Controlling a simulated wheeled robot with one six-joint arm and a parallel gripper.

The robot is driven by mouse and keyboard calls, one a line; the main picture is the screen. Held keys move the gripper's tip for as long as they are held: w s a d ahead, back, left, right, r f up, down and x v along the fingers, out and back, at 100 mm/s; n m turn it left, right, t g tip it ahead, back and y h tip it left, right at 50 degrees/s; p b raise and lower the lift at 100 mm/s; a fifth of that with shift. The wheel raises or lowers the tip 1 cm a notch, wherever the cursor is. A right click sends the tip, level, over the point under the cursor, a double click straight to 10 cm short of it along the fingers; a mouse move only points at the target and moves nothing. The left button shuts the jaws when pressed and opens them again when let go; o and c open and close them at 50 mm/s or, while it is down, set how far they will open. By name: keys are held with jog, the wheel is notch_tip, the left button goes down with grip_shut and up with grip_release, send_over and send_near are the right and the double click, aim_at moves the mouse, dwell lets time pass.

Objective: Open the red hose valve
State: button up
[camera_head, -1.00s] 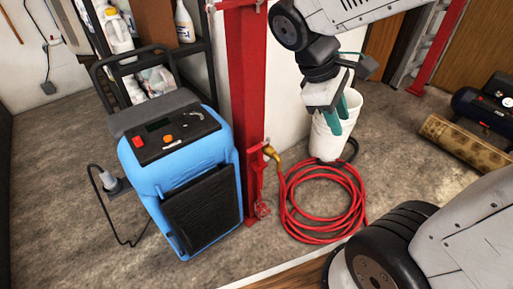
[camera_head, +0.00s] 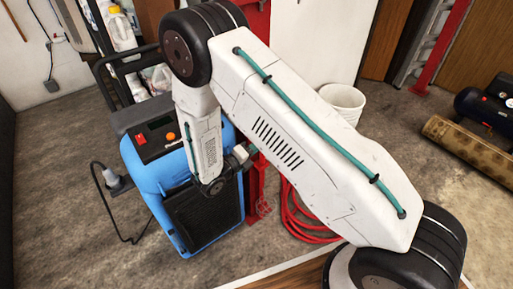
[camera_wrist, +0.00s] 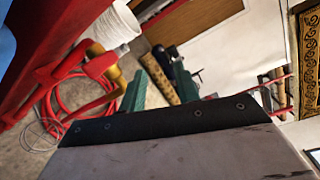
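In the wrist view a red lever-like piece (camera_wrist: 97,66) with a brass fitting (camera_wrist: 113,80) stands beside the red post (camera_wrist: 50,45), at the left; this looks like the hose valve. The red hose (camera_wrist: 68,110) lies coiled on the floor beyond it, and part of it shows in the head view (camera_head: 296,215). My gripper (camera_wrist: 160,75) has its two green fingers apart with nothing between them. The left finger is close to the brass fitting in the picture; I cannot tell if they touch.
A blue machine (camera_head: 150,185) with a black front panel stands left of the red post (camera_head: 257,190). A white bucket (camera_head: 344,100) stands behind my arm. A rolled rug (camera_head: 465,143) and a dark compressor (camera_head: 490,108) are at the right. Bare floor lies between.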

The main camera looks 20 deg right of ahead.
jog(key=w+a+f+n+t+y, duration=0.1)
jog(key=a+f+n+t+y, duration=0.2)
jog(key=f+n, duration=0.4)
jog(key=shift+t+h, duration=0.5)
jog(key=shift+h, duration=0.1)
jog(key=x, duration=0.7)
jog(key=shift+w, duration=0.35)
grip_shut()
